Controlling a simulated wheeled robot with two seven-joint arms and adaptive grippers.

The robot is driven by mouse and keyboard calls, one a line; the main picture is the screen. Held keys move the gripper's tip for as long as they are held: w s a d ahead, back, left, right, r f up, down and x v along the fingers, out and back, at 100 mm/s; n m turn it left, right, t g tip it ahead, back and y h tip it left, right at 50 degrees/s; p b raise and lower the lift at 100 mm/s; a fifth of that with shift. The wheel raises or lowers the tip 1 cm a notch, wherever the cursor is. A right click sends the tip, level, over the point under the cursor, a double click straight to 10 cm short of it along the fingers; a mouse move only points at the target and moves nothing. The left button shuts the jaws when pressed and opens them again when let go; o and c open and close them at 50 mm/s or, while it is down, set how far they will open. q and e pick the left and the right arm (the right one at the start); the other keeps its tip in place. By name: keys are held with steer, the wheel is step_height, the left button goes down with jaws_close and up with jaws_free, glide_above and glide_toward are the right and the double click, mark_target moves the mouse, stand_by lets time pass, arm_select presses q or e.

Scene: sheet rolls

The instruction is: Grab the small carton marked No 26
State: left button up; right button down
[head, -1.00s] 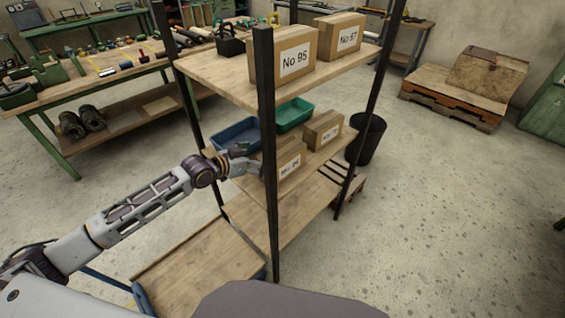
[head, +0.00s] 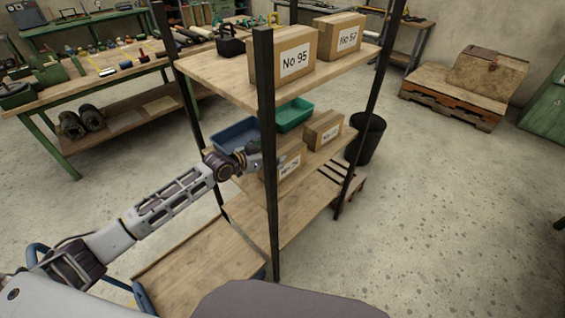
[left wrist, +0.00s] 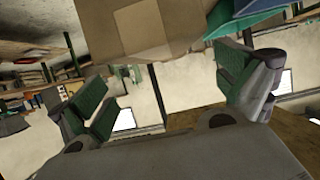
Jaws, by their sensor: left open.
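A small brown carton (head: 290,165) stands on the middle shelf behind the front black post. Its white label is small and partly blocked, and looks like No 26. My left gripper (head: 262,154) is at the carton's left side, partly hidden by the post. In the left wrist view my open left gripper (left wrist: 165,88) shows green-padded fingers spread wide. A brown carton (left wrist: 140,28) with a paler tape patch lies beyond them at the top, and nothing is between the pads. My right gripper is not in view.
Another small carton (head: 324,131) stands behind on the same shelf, beside a blue tray (head: 236,135) and a green tray (head: 294,114). Cartons No 95 (head: 275,55) and No 97 (head: 340,35) stand on the top shelf. The black post (head: 267,200) is close to my arm.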

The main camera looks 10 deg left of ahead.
mark_target(280, 153)
arm_select(q)
steer(key=shift+w+f, duration=0.1)
steer(key=shift+p+x, duration=0.35)
steer(key=shift+x, duration=2.15)
steer(key=shift+a+f, duration=0.1)
steer(key=shift+f, duration=0.05)
steer(key=shift+f, duration=0.1)
steer(key=c, duration=1.9)
steer(key=shift+c, duration=1.3)
steer(key=shift+r, duration=0.9)
step_height(280, 153, up, 9)
steer(key=shift+b, duration=0.35)
steer(key=shift+f, duration=0.1)
